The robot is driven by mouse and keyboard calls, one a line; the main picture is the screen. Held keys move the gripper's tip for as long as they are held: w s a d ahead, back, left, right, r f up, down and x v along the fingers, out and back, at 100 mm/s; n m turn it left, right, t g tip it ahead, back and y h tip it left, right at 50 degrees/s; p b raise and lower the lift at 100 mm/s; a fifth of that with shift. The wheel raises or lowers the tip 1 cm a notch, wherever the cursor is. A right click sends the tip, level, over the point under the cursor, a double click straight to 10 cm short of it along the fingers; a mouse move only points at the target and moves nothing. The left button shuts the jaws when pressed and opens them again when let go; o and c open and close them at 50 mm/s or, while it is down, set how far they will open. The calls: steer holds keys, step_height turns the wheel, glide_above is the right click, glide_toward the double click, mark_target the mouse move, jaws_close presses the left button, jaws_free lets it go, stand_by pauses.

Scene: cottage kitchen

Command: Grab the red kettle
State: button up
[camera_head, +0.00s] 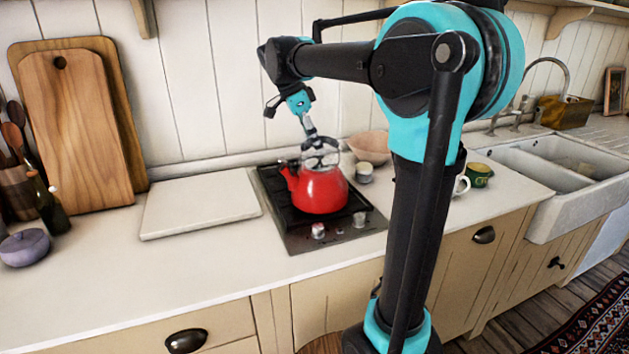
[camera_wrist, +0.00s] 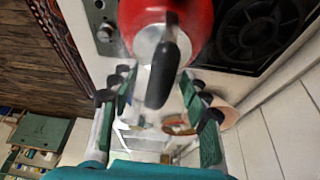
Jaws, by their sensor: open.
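The red kettle (camera_head: 318,190) stands upright on the dark hob. In the wrist view its red body (camera_wrist: 190,14) is at the top, with a silver lid and a black handle (camera_wrist: 162,78) toward the camera. My gripper (camera_head: 320,153) is directly above the kettle, pointing down at its top. In the wrist view my gripper (camera_wrist: 158,90) is open, with one green-padded finger on each side of the handle. Gaps show between the handle and both fingers. I cannot tell how deep the handle sits between them. The gripper partly hides the kettle's top in the head view.
The hob (camera_head: 357,238) has knobs at its front. A pale slab (camera_head: 200,208) lies left of it, with wooden boards (camera_head: 78,130) against the wall. A pinkish bowl (camera_head: 370,148), a white cup (camera_head: 461,185) and a green cup (camera_head: 479,175) stand right.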

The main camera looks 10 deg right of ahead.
jaws_close()
stand_by(0.3)
steer(key=shift+r, duration=0.2)
stand_by(0.4)
